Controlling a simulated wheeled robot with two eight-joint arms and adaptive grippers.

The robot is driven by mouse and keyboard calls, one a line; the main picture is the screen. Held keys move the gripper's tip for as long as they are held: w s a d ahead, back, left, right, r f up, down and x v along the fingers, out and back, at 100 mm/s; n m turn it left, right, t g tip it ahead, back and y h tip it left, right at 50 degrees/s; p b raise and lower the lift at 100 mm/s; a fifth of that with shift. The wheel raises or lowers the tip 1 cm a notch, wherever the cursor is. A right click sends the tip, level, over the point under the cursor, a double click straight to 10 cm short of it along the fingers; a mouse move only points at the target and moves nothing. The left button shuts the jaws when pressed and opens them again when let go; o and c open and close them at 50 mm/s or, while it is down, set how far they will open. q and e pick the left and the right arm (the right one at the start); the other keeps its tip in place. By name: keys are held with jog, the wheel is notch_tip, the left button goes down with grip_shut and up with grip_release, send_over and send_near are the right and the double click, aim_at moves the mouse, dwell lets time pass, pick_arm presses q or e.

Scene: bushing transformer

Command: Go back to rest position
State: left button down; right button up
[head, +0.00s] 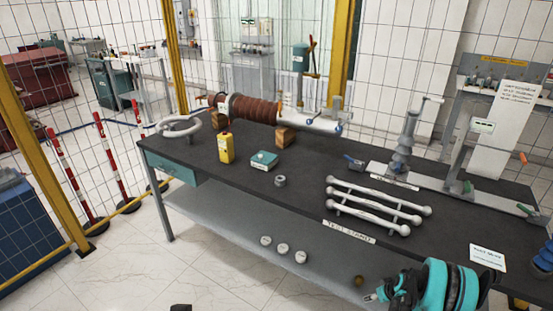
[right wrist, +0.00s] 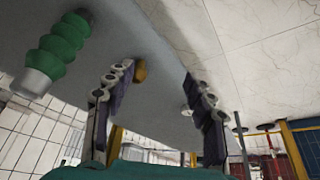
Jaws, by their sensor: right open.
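My right gripper (head: 374,297) is at the bottom right of the head view, low in front of the table's front edge. In the right wrist view its two fingers (right wrist: 160,80) stand wide apart with nothing gripped between them. A small brown round piece (head: 359,280) lies near the gripper on the lower shelf; a brown round piece also shows just beyond one finger in the wrist view (right wrist: 140,71). The brown ribbed bushing (head: 256,111) lies across wooden blocks on the table.
The dark table (head: 240,195) holds a yellow bottle (head: 227,148), a teal box (head: 263,160), white rods (head: 375,205) and a grey stand (head: 403,150). White round pieces (head: 283,247) sit on the lower shelf (head: 225,227). A green ribbed part (right wrist: 60,50) shows in the wrist view. Pale floor is clear at front left.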

jog(key=a+r, duration=0.4)
jog(key=r, duration=1)
jog(key=s+a+r+m+t, duration=0.1)
jog(key=s+a+r, duration=0.35)
jog(key=r, duration=0.45)
jog(key=s+a+r, duration=0.3)
jog(key=a+r, duration=0.2)
jog(key=r, duration=0.4)
jog(key=s+a+r, duration=0.2)
jog(key=s+a, duration=0.2)
jog(key=s, duration=0.5)
jog(key=s+a+r+m+t+h, duration=0.1)
jog(key=s+a+r, duration=0.2)
jog(key=s, duration=0.7)
jog(key=shift+a+t, duration=0.3)
jog(key=shift+a, duration=0.1)
